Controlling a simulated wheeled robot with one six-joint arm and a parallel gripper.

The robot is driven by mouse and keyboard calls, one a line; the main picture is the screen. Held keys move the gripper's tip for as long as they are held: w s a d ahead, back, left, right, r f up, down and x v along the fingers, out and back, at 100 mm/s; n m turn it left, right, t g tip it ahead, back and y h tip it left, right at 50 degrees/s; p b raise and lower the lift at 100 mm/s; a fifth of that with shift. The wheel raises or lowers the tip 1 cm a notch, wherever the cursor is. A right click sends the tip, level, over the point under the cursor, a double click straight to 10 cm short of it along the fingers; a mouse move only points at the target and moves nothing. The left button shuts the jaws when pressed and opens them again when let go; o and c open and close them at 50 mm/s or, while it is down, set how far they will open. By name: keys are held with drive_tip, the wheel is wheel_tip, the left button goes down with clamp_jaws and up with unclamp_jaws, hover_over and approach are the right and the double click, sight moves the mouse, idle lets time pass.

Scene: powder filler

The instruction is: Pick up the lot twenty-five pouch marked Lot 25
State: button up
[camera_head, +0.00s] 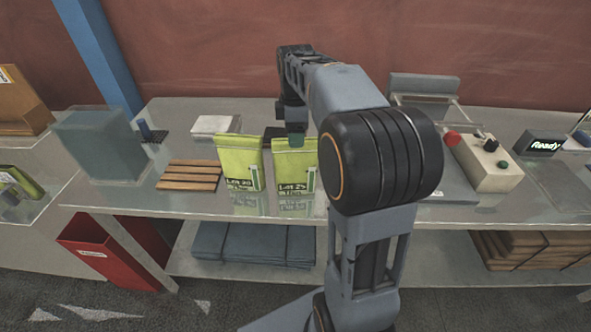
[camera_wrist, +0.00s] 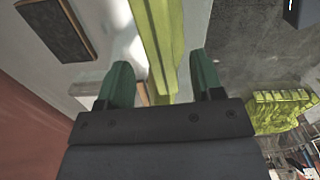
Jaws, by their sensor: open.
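The Lot 25 pouch (camera_head: 295,178) is yellow-green and stands upright on the table, its label facing front. A similar pouch marked Lot 20 (camera_head: 240,165) stands just to its left. My gripper (camera_head: 295,138) points down at the top edge of the Lot 25 pouch. In the wrist view my gripper (camera_wrist: 160,82) is open, with green fingers on either side of a narrow yellow-green pouch (camera_wrist: 160,35). No grip on it shows. My arm hides the area right of the pouch.
Wooden slats (camera_head: 190,175) and a clear box (camera_head: 98,145) lie to the left. A control box with buttons (camera_head: 485,162) and a Ready display (camera_head: 540,143) stand to the right. A red bin (camera_head: 105,250) is below the table.

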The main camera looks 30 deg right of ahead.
sight(296, 168)
drive_tip(key=shift+f, duration=2)
drive_tip(key=shift+f, duration=0.2)
drive_tip(key=shift+c, duration=0.2)
clamp_jaws()
